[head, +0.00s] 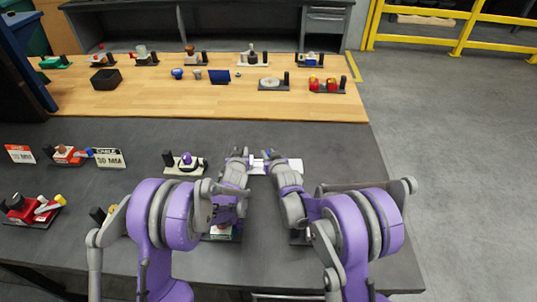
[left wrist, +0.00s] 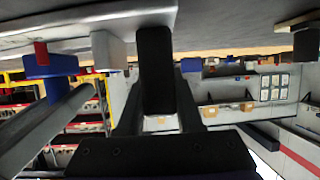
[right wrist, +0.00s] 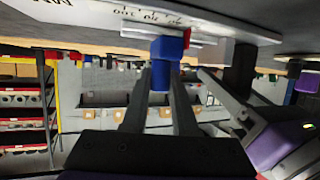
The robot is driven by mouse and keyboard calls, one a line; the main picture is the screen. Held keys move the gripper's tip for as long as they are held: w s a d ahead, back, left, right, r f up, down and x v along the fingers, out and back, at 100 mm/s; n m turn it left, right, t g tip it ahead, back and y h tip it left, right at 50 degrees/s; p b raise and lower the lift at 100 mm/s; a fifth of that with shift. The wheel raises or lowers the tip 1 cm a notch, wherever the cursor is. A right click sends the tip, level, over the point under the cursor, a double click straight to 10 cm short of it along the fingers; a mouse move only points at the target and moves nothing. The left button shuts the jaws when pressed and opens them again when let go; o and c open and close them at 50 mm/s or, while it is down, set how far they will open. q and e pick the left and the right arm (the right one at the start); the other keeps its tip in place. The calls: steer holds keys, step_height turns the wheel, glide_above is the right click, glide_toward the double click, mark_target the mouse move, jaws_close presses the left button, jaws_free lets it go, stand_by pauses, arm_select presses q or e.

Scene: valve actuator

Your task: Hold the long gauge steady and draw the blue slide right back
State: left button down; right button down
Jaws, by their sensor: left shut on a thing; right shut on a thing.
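The long gauge (head: 295,166) is a pale flat bar lying on the dark table ahead of me, partly hidden by my arms. My left gripper (head: 243,153) is shut on its black block (left wrist: 155,65), which stands between the fingers in the left wrist view. My right gripper (head: 268,153) is shut on the blue slide (right wrist: 167,50), beside a small red mark and the printed scale on the gauge's plate (right wrist: 230,22). The slide also shows in the left wrist view (left wrist: 50,65), with a pale block (left wrist: 108,50) between it and the black block.
A fixture with a purple knob (head: 186,163) stands just left of my left gripper. Red fixtures and signs (head: 108,157) are farther left. Several fixtures stand on the wooden bench top (head: 320,105) behind. The dark table right of the gauge (head: 340,160) is clear.

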arm_select(q)
steer(key=shift+s+f, duration=0.1)
steer(key=shift+f, duration=0.1)
arm_select(e)
steer(key=shift+d, duration=0.1)
stand_by(0.6)
steer(key=d, duration=0.6)
steer(key=shift+w, duration=0.15)
arm_select(q)
steer(key=shift+a, duration=0.1)
arm_select(e)
steer(key=shift+d, duration=0.15)
steer(key=c, duration=0.7)
jaws_free()
steer(key=shift+d, duration=0.15)
steer(key=v, duration=1.2)
